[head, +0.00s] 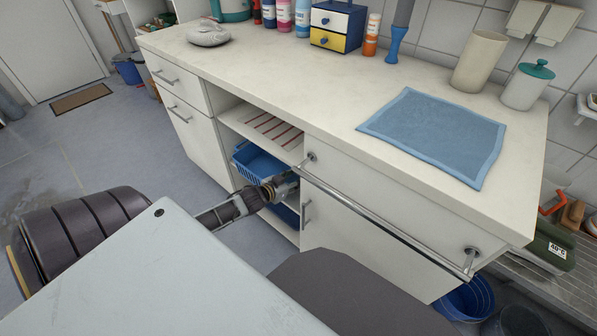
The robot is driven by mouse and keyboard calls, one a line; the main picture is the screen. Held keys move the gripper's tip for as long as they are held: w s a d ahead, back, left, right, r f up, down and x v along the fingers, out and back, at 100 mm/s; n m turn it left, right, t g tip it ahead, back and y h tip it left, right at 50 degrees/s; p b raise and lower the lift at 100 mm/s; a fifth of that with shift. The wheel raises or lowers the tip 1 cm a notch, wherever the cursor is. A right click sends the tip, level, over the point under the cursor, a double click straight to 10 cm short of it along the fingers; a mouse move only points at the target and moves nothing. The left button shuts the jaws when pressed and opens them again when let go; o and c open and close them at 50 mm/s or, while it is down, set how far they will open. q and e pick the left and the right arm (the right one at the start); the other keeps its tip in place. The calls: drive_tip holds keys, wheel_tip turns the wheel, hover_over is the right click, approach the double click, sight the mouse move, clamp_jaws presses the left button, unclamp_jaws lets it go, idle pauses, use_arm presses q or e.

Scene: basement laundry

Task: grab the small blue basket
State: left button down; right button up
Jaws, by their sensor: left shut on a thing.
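The small blue basket (258,162) sits in the open shelf bay of the white counter, below a shelf board. Its left part shows; its right front part is hidden behind my left gripper. My left gripper (288,185) reaches in from the left at the front of the bay and is shut on the basket's near right side. The fingertips are small and partly lost in the shadow of the bay. My right gripper is not in view.
A metal rail (385,218) runs along the counter front just right of my left gripper. A striped cloth (272,128) lies on the shelf above the basket. Another blue item (284,213) is below. Open floor (130,145) lies left.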

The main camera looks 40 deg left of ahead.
use_arm(q)
drive_tip(key=s+p, duration=0.1)
drive_tip(key=s, duration=0.2)
drive_tip(key=shift+r, duration=0.1)
drive_tip(key=s, duration=0.3)
drive_tip(key=shift+a, duration=0.1)
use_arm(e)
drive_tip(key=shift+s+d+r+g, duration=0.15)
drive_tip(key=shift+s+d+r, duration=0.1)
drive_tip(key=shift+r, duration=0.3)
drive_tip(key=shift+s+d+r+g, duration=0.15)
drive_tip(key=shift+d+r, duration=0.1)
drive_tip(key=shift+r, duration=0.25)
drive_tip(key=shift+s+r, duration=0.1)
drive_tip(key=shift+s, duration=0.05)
